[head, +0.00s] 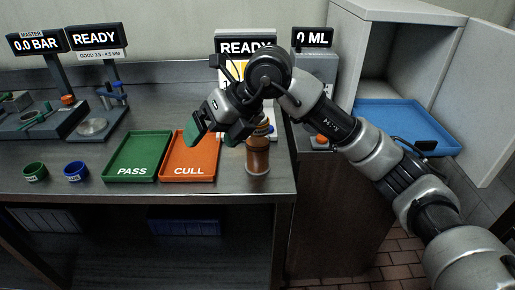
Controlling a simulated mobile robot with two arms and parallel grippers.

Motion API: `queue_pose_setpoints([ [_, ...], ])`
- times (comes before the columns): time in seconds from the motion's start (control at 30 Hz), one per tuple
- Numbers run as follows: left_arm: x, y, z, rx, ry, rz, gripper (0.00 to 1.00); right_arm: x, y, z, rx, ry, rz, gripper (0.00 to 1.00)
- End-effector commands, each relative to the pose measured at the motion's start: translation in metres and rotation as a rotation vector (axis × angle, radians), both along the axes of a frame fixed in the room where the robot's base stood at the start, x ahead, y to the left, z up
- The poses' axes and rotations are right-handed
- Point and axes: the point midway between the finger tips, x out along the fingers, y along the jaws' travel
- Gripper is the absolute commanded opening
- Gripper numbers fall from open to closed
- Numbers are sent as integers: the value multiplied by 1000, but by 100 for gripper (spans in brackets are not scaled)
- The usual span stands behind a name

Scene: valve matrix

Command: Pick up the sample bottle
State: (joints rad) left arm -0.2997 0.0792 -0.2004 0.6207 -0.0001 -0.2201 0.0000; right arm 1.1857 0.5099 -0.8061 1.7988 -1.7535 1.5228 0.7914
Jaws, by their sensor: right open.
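A brown sample bottle (257,160) stands upright on the bench near its front right corner, just right of the orange tray. My right gripper (214,136) is open, with green pads on its fingers. It hangs above and to the left of the bottle, over the orange tray's right side. The gripper and wrist overlap the bottle's upper part, so its top is partly hidden. I cannot tell whether the gripper touches the bottle. My left gripper is not in view.
A green PASS tray (138,148) and an orange CULL tray (184,167) lie on the bench. Green (35,171) and blue rings (76,171) sit left. An open cabinet (385,60) holds a blue tray (404,112). Gauges and displays stand behind.

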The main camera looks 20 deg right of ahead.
Motion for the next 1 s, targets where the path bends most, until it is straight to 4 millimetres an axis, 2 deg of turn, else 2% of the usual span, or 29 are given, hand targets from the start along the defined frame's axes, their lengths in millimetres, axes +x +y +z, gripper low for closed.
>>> queue_pose_setpoints([
  [0.03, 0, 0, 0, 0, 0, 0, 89, 12, -24, 11, -127, -25, -77, 91],
  [0.1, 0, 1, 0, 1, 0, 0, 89, 23, -55, 23, -276, -38, -186, 91],
  [0.2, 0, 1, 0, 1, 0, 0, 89, 29, -86, 39, -415, -46, -308, 91],
  [0.3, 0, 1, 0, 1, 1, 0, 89, 31, -103, 47, -483, -46, -377, 91],
  [0.37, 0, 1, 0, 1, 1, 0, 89, 33, -107, 45, -499, -44, -393, 91],
  [0.63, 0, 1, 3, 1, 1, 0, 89, 49, -107, 7, -500, -43, -392, 91],
  [0.87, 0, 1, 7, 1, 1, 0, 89, 55, -107, -10, -500, -42, -391, 91],
  [1.0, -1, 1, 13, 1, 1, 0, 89, 63, -108, -29, -499, -41, -390, 91],
])
